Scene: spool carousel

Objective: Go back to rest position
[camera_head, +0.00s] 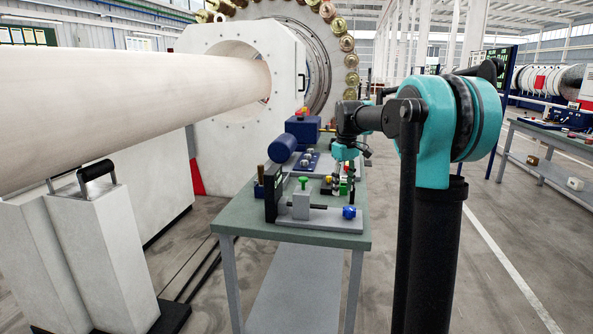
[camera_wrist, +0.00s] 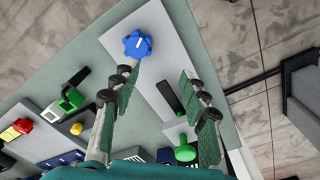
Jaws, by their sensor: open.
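My gripper (camera_head: 345,162) hangs over the work table (camera_head: 236,216) in the head view, at the end of my arm. In the wrist view its two green-padded fingers (camera_wrist: 160,92) are apart, with nothing held between them. A grey fixture plate (camera_wrist: 205,47) lies below them. A blue lobed knob (camera_wrist: 138,44) on the plate shows beyond the fingertips; the head view shows it at the near right of the table (camera_head: 349,212). A green knob (camera_wrist: 185,152) sits near the right finger, and a dark bar (camera_wrist: 168,97) shows between the fingers.
A long pale tube (camera_head: 120,95) runs from the left into a white machine (camera_head: 200,115) ringed by spools (camera_head: 347,43). A blue cylinder (camera_head: 281,149) and blue box (camera_head: 303,128) stand on the table. Another bench (camera_head: 555,140) is at right. Floor between them is clear.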

